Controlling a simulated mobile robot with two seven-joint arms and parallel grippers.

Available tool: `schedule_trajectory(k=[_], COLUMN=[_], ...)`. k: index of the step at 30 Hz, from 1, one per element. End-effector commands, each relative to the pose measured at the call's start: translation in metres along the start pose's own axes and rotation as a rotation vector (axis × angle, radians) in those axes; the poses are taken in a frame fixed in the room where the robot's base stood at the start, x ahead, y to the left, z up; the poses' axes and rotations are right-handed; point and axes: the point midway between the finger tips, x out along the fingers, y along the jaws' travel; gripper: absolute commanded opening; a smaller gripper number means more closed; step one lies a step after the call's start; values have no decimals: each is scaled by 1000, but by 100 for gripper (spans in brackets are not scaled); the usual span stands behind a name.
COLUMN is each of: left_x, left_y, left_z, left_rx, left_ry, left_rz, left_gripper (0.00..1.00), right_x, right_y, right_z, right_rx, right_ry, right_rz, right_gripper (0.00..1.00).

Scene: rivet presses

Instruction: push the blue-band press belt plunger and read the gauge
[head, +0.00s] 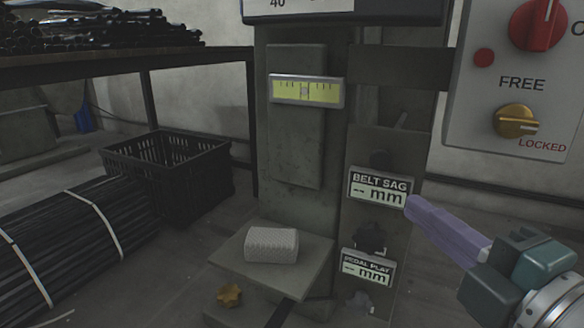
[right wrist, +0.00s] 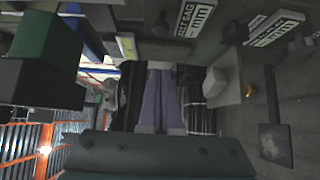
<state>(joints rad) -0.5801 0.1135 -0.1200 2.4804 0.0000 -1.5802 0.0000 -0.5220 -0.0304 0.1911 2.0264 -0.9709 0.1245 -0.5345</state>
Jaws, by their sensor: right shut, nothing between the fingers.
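The grey press column (head: 295,140) carries a BELT SAG gauge (head: 378,188) reading "-- mm". A dark round knob (head: 382,159) sits just above this gauge and another dark knob (head: 371,237) below it; I cannot tell which is the belt plunger. A bluish strip (head: 300,18) edges the box at the top. My right gripper (head: 412,206) has its purple fingers shut and empty, tips by the gauge's lower right corner; contact cannot be told. In the right wrist view the shut fingers (right wrist: 160,95) point away, below the BELT SAG label (right wrist: 196,18). My left gripper is out of view.
A PEDAL PLAY gauge (head: 368,267), also "-- mm", sits lower. A white control box (head: 515,90) with a red knob and a brass FREE/LOCKED knob hangs at right. A textured pedal block (head: 271,245) is below. A black crate (head: 168,165) and bundled rods (head: 75,240) lie left.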

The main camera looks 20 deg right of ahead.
Motion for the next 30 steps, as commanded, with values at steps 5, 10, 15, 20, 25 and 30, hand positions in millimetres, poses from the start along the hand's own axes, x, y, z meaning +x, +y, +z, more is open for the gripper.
schedule_trajectory(k=[5, 10, 15, 20, 25, 30], left_x=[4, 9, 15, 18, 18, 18], left_y=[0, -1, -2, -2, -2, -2], left_z=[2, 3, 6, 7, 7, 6], left_rx=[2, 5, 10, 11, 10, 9], left_ry=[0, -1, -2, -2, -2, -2], left_rz=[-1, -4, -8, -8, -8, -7], left_gripper=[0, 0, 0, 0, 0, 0], right_x=[40, 75, 94, 103, 105, 105], right_y=[0, 0, -2, -1, 0, 0], right_z=[0, 0, 18, 27, 29, 29], right_rx=[-4, -4, -5, -2, 0, 1], right_ry=[4, 1, -1, -1, -1, -1], right_rz=[5, 4, 1, -1, -1, -1], right_gripper=[0, 0, 0, 0, 0, 0])
